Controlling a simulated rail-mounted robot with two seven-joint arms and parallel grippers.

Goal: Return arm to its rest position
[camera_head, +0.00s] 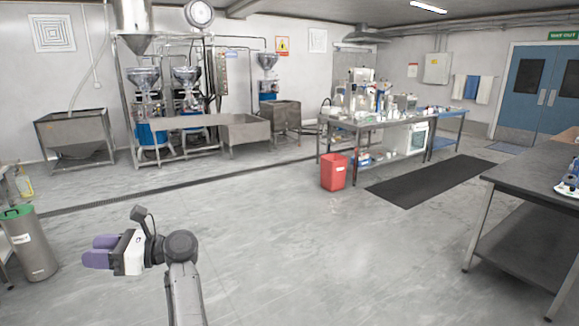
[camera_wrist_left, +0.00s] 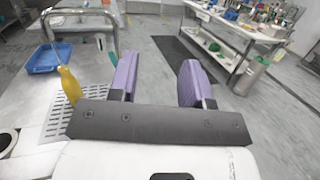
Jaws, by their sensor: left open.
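My left gripper (camera_head: 98,251) is at the lower left of the head view, on an arm that rises from the bottom edge. Its two purple fingers are apart and nothing is between them. My right gripper is in neither view.
A steel bin with a green lid (camera_head: 28,243) stands left of my left gripper. A red bin (camera_head: 334,172), a black mat (camera_head: 428,181) and a dark table (camera_head: 524,170) are farther right. The middle floor is clear.

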